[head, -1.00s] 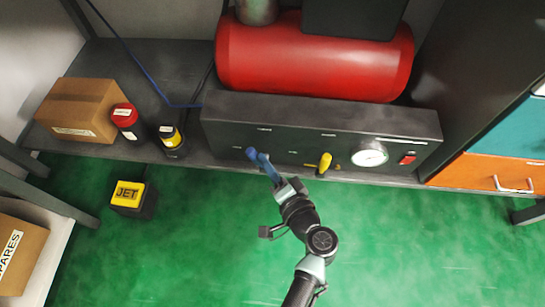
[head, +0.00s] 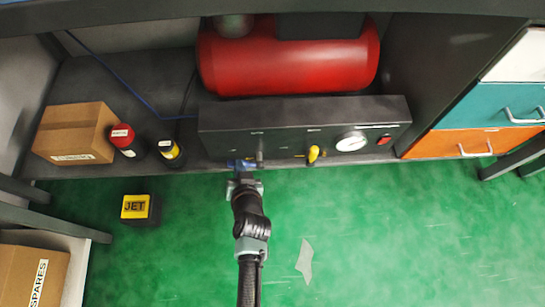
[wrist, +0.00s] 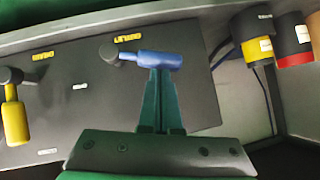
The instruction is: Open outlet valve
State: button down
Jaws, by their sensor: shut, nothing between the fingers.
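The outlet valve's blue handle (wrist: 160,58) lies sideways in the wrist view, reaching right from its dark pivot by the yellow outlet label. In the head view the blue handle (head: 238,163) shows at the panel's lower left, partly hidden by my gripper. My gripper (wrist: 160,74) is shut and empty, its fingertips right at the handle's edge; I cannot tell whether they touch it. In the head view my gripper (head: 245,174) is just in front of the handle.
A yellow drain handle (wrist: 14,118) hangs beside the outlet valve. The dark panel (head: 225,143) also bears a gauge (head: 351,141) and a red switch (head: 384,140). A red tank (head: 285,65) lies behind. Two bottles and a cardboard box (head: 72,130) stand left. Green floor is open in front.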

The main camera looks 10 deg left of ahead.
jog(key=shift+s+a+f+h, duration=0.1)
jog(key=shift+a+f+h, duration=0.05)
jog(key=shift+a+f, duration=0.3)
jog(key=shift+s+a+f+h, duration=0.15)
jog(key=shift+a+f, duration=0.1)
jog(key=shift+f, duration=0.3)
